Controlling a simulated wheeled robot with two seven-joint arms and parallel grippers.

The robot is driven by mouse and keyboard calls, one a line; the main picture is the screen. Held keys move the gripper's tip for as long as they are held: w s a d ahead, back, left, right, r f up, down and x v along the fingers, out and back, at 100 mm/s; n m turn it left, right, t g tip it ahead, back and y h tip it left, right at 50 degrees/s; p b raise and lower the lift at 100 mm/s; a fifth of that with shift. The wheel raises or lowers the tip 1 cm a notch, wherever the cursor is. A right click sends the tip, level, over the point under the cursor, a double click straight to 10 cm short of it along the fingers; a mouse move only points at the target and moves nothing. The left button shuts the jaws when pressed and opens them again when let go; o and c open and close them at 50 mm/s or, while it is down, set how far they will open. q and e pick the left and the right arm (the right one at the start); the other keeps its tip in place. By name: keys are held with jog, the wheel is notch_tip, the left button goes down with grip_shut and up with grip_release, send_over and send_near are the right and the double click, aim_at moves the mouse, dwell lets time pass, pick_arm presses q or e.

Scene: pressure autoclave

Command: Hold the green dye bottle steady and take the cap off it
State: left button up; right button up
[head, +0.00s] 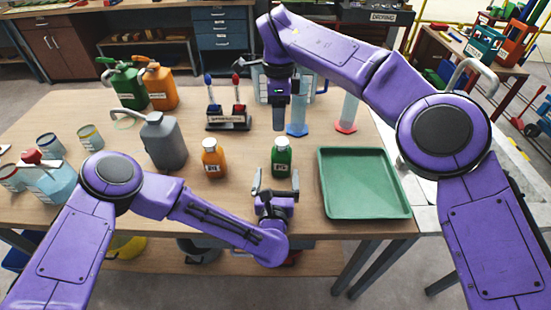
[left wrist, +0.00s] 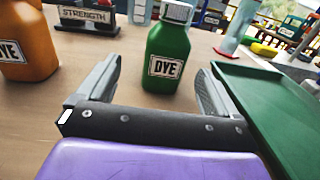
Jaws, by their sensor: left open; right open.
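The green dye bottle (head: 281,160) stands upright on the table with its pale cap (head: 282,142) on. In the left wrist view the bottle (left wrist: 167,55) stands between and just beyond the open fingers, with its cap (left wrist: 178,11) at the top edge. My left gripper (head: 274,182) is open and low at the table, in front of the bottle, with its fingers pointing at it. My right gripper (head: 279,122) hangs above and behind the bottle, pointing down; its fingertips are hard to make out from here.
An orange dye bottle (head: 213,158) stands left of the green one. A green tray (head: 362,152) lies close on the right. A grey jug (head: 163,142), a rack with blue and red pieces (head: 228,121), and cylinders (head: 298,120) stand farther back. The table's front edge is clear.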

aim_at(282, 166)
pick_arm(q)
jog(key=w, duration=0.2)
jog(key=w+d, duration=0.1)
jog(key=w, duration=0.4)
jog(key=shift+d+f, duration=0.15)
jog(key=shift+d, duration=0.15)
pick_arm(e)
jog(key=shift+w+d+f, duration=0.15)
jog(key=shift+w+d, duration=0.05)
jog(key=shift+d, duration=0.5)
pick_arm(q)
jog(key=shift+w+a, duration=0.2)
jog(key=shift+w, duration=0.1)
pick_arm(e)
jog(key=shift+a, duration=0.25)
jog(key=shift+s, duration=0.1)
pick_arm(q)
jog(key=shift+d, duration=0.1)
pick_arm(e)
jog(key=shift+d, duration=0.1)
